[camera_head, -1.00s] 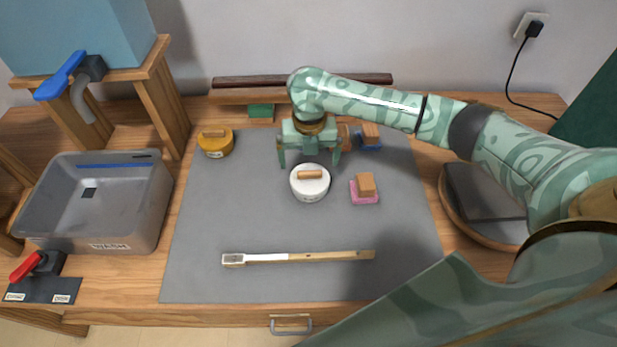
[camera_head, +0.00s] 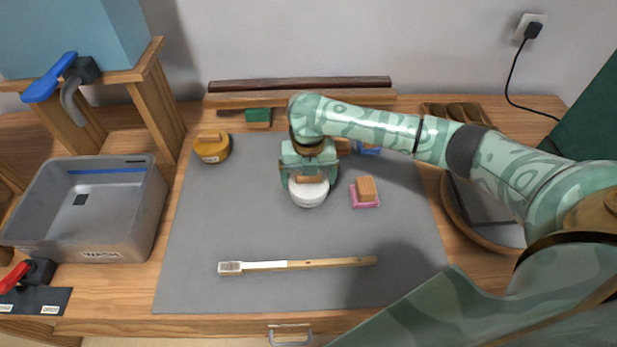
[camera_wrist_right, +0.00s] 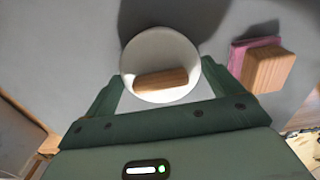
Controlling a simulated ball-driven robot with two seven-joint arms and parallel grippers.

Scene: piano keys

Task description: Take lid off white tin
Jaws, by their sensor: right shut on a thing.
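The white tin (camera_head: 309,197) stands on the grey mat, with a round white lid and a wooden bar handle (camera_head: 310,179) on top. My right gripper (camera_head: 308,183) is over it from behind, with a finger at each side of the lid, shut on it. In the right wrist view the white lid (camera_wrist_right: 150,52) lies between the two green fingers, its handle (camera_wrist_right: 161,79) crossing it. The lid sits on the tin, with no gap that I can see. The tin's back is hidden by the gripper. My left gripper is not in view.
A wooden block on a pink base (camera_head: 365,191) is close right of the white tin. A long brush (camera_head: 300,264) lies in front. A grey wash basin (camera_head: 90,215) is left. The mat's left part is clear.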

